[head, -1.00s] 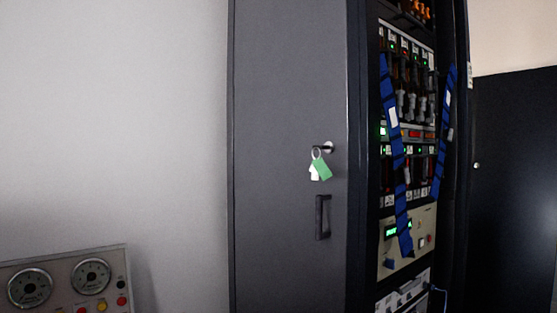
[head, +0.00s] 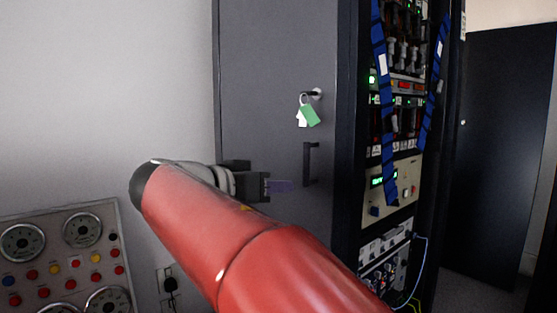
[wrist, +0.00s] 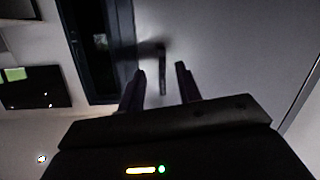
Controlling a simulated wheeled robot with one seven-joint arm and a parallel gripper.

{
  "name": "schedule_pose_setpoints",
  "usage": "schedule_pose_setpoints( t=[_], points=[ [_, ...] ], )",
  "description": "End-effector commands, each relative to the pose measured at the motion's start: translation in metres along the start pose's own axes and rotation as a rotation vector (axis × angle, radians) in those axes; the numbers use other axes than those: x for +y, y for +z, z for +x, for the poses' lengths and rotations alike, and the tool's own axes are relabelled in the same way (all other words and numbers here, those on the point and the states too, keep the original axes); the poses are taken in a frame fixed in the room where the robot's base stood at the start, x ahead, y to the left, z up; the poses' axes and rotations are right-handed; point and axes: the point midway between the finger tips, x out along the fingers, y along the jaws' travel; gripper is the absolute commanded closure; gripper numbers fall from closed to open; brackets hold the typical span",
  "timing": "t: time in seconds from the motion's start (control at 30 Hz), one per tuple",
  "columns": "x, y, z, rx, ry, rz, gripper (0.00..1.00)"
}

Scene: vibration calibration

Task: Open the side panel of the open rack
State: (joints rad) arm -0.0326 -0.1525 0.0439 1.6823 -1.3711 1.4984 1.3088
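The rack's grey side panel (head: 270,70) is closed and flat. It bears a dark vertical bar handle (head: 311,164). Above the handle, keys with a green tag (head: 310,115) hang from a lock. My gripper (head: 290,187) is in front of the panel, just left of the handle in the head view. In the wrist view my gripper (wrist: 160,70) is open, with its two dark fingers apart. The handle (wrist: 162,72) shows between and beyond the fingertips there. I cannot tell whether the fingers touch it.
The rack's open front (head: 400,130) shows lit instruments, blue straps and loose cables to the right. A dark cabinet or door (head: 505,150) stands farther right. A gauge panel (head: 60,260) is at lower left, near a wall socket with a plug (head: 170,285).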

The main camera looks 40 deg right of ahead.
Motion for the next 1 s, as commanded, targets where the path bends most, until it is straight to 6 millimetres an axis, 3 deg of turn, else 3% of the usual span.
schedule_pose_setpoints(
  t=[0.1, 0.2, 0.37, 0.7, 1.0],
  points=[
    [-0.004, -0.034, -0.004, 0.121, 0.072, 0.143, 0.66],
    [-0.003, -0.048, -0.005, 0.171, 0.097, 0.204, 0.66],
    [0.001, -0.054, 0.010, 0.183, 0.105, 0.217, 0.66],
    [0.006, -0.062, 0.060, 0.180, 0.102, 0.213, 0.66],
    [0.007, -0.063, 0.070, 0.180, 0.099, 0.213, 0.66]
  ],
)
